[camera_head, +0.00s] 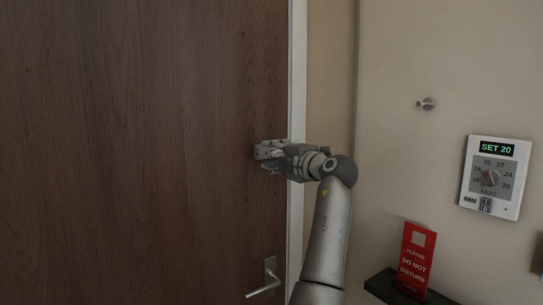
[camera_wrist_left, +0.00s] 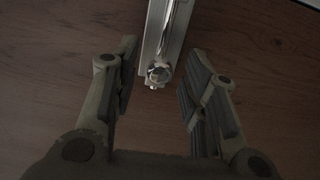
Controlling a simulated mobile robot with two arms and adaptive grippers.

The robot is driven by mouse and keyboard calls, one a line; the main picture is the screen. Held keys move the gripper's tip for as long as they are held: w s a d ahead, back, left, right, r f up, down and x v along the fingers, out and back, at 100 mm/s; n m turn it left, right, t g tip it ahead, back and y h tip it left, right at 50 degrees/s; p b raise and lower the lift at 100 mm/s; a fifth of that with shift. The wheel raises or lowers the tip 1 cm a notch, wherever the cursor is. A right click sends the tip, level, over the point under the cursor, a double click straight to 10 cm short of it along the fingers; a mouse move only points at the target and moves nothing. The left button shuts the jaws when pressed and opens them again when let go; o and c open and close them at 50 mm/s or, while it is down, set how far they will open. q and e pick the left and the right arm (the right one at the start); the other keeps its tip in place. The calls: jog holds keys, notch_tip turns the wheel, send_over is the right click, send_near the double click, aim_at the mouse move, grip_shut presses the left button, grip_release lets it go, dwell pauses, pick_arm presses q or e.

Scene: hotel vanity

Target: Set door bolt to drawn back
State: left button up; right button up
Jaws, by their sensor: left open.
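The door bolt is a shiny metal rod with a round knob (camera_wrist_left: 158,73) at its end, on a pale backing plate against the brown wooden door (camera_head: 140,140). In the wrist view the bolt comes down from the top edge, and its knob lies between the two fingers of my left gripper (camera_wrist_left: 160,62), which is open and apart from the knob on both sides. In the head view the left gripper (camera_head: 277,153) is at the bolt near the door's right edge and hides most of it. Whether the bolt is thrown or drawn back cannot be told. My right gripper is out of view.
A door handle (camera_head: 265,284) sits lower on the door. The pale door frame (camera_head: 297,60) stands just right of the bolt. On the right wall are a hook (camera_head: 427,103), a thermostat (camera_head: 492,178) and a red sign (camera_head: 415,262) on a dark shelf (camera_head: 383,283).

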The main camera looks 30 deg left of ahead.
pick_arm(q)
jog(key=v, duration=1)
jog(key=shift+s+d, duration=0.2)
jog(key=shift+d, duration=0.05)
jog(key=shift+f, duration=0.15)
